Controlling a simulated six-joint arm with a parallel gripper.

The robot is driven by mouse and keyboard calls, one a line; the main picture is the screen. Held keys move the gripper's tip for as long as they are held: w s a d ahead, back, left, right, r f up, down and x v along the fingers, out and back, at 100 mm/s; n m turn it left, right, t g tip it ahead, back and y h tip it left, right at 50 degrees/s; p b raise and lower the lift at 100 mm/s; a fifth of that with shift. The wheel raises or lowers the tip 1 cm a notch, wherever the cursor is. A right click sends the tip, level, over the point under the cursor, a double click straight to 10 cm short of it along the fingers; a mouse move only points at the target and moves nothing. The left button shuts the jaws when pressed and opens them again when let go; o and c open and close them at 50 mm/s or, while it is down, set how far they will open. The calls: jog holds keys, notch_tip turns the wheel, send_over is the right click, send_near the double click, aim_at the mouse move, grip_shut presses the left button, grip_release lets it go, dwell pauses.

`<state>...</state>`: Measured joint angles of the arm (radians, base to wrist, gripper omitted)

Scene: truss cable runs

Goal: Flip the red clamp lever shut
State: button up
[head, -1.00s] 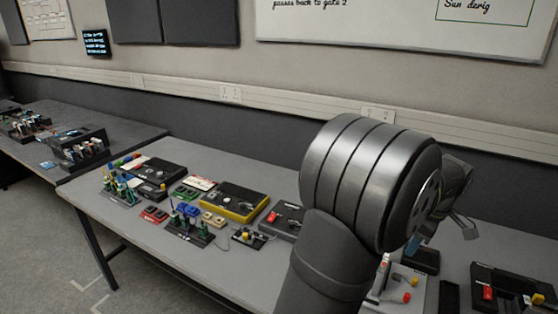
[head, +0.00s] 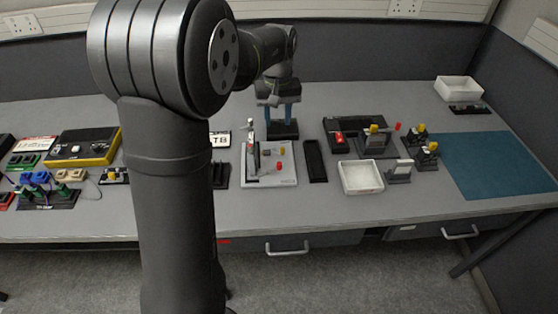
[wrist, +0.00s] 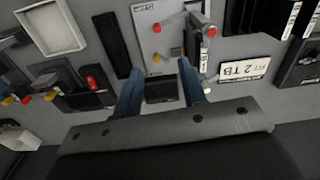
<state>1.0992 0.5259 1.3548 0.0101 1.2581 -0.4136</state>
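Several red-ended parts show, and I cannot tell which is the clamp lever. A pale grey plate (head: 290,180) has a red knob (head: 280,166) and an upright part on it; in the wrist view the red knob (wrist: 157,28) lies beside a dark upright part. A black fixture (head: 372,151) to the right has a red tip (head: 397,126) sticking out sideways. A red part (head: 340,138) sits on a black box. My gripper (head: 279,112) is open and empty, fingers down over a small black block behind the plate; the block shows between the fingers (wrist: 160,85).
A black tray (head: 315,160) lies just right of the plate. A white bin (head: 361,177) and small yellow-topped fixtures (head: 418,134) stand farther right. A teal mat (head: 500,165) covers the clear right end of the table. A yellow-edged case (head: 82,148) is at left.

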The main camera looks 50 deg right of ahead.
aim_at(279, 163)
jog(key=f+m, duration=0.1)
jog(key=f, duration=0.7)
jog(key=f+m, duration=0.1)
jog(key=f, duration=0.8)
jog(key=shift+s+d+f, duration=0.1)
jog(key=shift+s+f, duration=0.1)
jog(key=shift+f, duration=0.05)
